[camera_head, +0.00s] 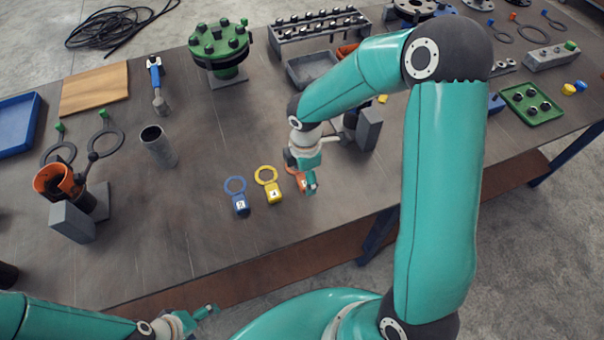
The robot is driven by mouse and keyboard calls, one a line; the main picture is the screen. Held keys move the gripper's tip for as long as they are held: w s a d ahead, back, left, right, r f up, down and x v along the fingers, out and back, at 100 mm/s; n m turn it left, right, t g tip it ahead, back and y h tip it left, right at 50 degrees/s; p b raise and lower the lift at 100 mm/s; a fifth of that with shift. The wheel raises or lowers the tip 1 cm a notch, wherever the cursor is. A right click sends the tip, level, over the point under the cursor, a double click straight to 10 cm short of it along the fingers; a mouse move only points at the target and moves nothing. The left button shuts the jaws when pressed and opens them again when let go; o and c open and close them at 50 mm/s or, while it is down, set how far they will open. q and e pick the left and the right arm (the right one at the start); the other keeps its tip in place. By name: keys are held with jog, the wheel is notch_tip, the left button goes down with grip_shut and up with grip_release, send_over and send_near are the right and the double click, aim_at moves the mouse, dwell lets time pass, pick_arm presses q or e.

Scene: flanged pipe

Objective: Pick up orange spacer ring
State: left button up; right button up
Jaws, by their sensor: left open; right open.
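The orange spacer ring (302,183) lies near the table's front edge, to the right of the yellow one. Only a small orange part of it shows; the rest is hidden under my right gripper. My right gripper (305,172) is just over it with its jaws open. I cannot tell whether a finger touches the ring. A yellow spacer ring (267,175) and a blue spacer ring (235,185), each with a numbered tab, lie in a row to the left. My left gripper (206,312) is open and empty, low in front of the table.
A grey pipe piece (158,146) stands left of the rings. A grey block (369,128) stands behind my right gripper. A green flange (220,46), a stud rack (318,27) and a grey tray (310,68) stand at the back. The table between pipe and rings is clear.

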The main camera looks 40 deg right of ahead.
jog(key=shift+f, duration=0.85)
jog(key=shift+r, duration=0.1)
jog(key=c, duration=1.3)
